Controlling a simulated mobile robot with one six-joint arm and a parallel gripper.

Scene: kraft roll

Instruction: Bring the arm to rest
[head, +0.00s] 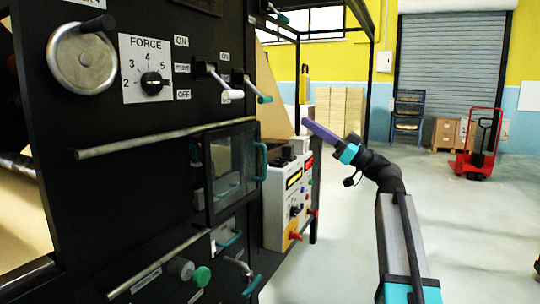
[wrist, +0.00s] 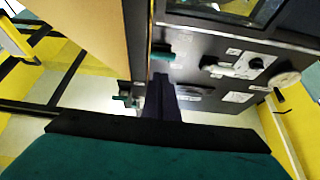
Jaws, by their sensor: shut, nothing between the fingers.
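My arm reaches up from the lower right of the head view and bends left toward the black machine (head: 110,190). My gripper (head: 306,122) is at its end, with long purple fingers pointing up and left. The fingers are closed together with nothing between them. The gripper is right of the machine, above a control box (head: 285,200) in the picture, and seems clear of both. In the wrist view the dark fingers of the gripper (wrist: 160,82) point away toward the machine front.
The machine carries a handwheel (head: 82,57), levers (head: 225,90), a force dial (head: 150,80) and a windowed door (head: 230,165). A red pallet jack (head: 478,160) and boxes (head: 445,133) stand far back right. The floor (head: 470,235) right of my arm is open.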

